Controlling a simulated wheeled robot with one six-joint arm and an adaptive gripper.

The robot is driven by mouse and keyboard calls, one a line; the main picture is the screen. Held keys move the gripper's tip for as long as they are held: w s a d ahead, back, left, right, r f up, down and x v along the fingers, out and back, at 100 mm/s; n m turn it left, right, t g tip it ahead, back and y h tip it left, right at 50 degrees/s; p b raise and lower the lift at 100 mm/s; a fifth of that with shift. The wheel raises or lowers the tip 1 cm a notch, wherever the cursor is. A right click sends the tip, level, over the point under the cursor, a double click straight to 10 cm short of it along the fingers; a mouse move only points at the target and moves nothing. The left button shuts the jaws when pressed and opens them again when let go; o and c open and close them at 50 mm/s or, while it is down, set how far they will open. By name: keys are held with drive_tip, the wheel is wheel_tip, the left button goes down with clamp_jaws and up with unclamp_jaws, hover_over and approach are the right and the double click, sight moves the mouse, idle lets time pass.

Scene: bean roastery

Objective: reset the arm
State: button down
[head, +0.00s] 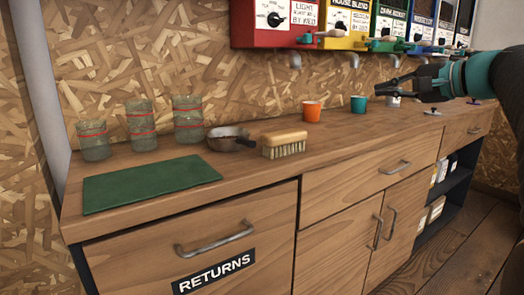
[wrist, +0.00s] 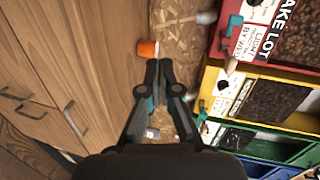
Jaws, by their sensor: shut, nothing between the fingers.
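My arm reaches in from the right in the head view. My gripper (head: 368,88) is above the right part of the wooden counter (head: 240,170), pointing left, close in front of the dispensers. In the wrist view my gripper (wrist: 159,62) has its two dark fingers together, with nothing held. An orange cup (head: 312,111) stands on the counter to the left of the fingertips; it also shows in the wrist view (wrist: 148,48) just beyond them. A teal cup (head: 358,104) stands below the fingertips.
Bean dispensers (head: 272,20) hang on the back wall, with spouts above the counter. A brush (head: 284,144), a dark metal scoop (head: 230,140), several glass jars (head: 140,125) and a green mat (head: 150,184) occupy the left. The counter's front strip is clear. A drawer is labelled RETURNS (head: 214,272).

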drive_tip(key=s+a+f+n+g+h, duration=0.1)
drive_tip(key=s+f+g+h, duration=0.2)
drive_tip(key=f, duration=0.8)
drive_tip(key=s+a+f+n+g+h, duration=0.1)
drive_tip(key=s+f+g+h, duration=0.3)
drive_tip(key=f, duration=0.6)
drive_tip(key=s+a+f+n+h, duration=0.1)
drive_tip(key=s+a+f+n, duration=0.3)
drive_tip(key=s+f, duration=0.3)
drive_tip(key=s+a+f+n+h, duration=0.1)
drive_tip(key=s+a+f+n, duration=0.3)
drive_tip(key=s, duration=1)
wheel_tip(320, 180, down, 4)
drive_tip(key=shift+a+r, duration=0.2)
drive_tip(key=shift+a, duration=0.35)
drive_tip(key=shift+w, duration=0.1)
